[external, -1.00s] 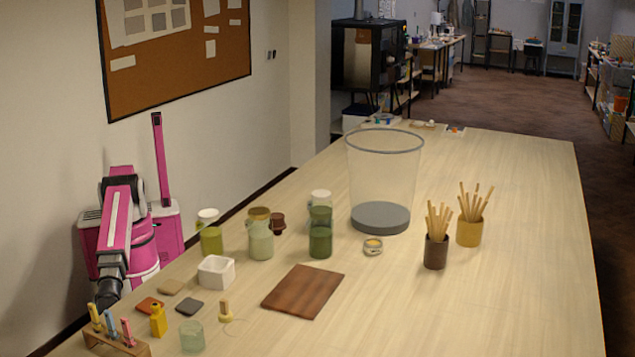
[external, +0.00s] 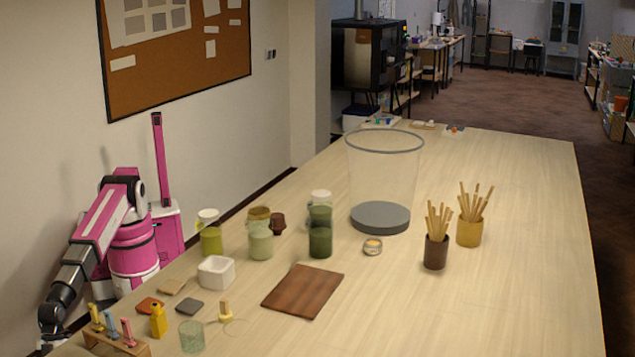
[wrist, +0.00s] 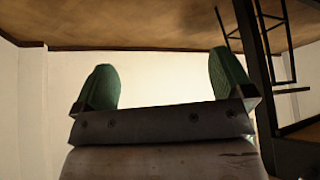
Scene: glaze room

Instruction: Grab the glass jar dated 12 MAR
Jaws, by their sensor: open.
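No date label is readable, so I cannot tell which jar is dated 12 MAR. Several jars stand on the table: a yellow-green jar (external: 211,240) with a white lid, a pale green jar (external: 260,244) with an olive top, and a dark green jar (external: 320,241). A white-lidded jar (external: 320,195) is mostly hidden behind the dark green one. My gripper (wrist: 163,72) is open and empty, its green fingers wide apart in the wrist view. No jar shows there. In the external view my arm's end hangs low left of the table, its fingers not clearly visible.
A large clear bin (external: 385,180) stands behind the jars. A white square pot (external: 216,272), a brown tile (external: 303,291), a small glass (external: 192,337) and a tool rack (external: 117,344) are nearer. Two brush cups (external: 436,252) (external: 469,232) stand right. The table's right side is clear.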

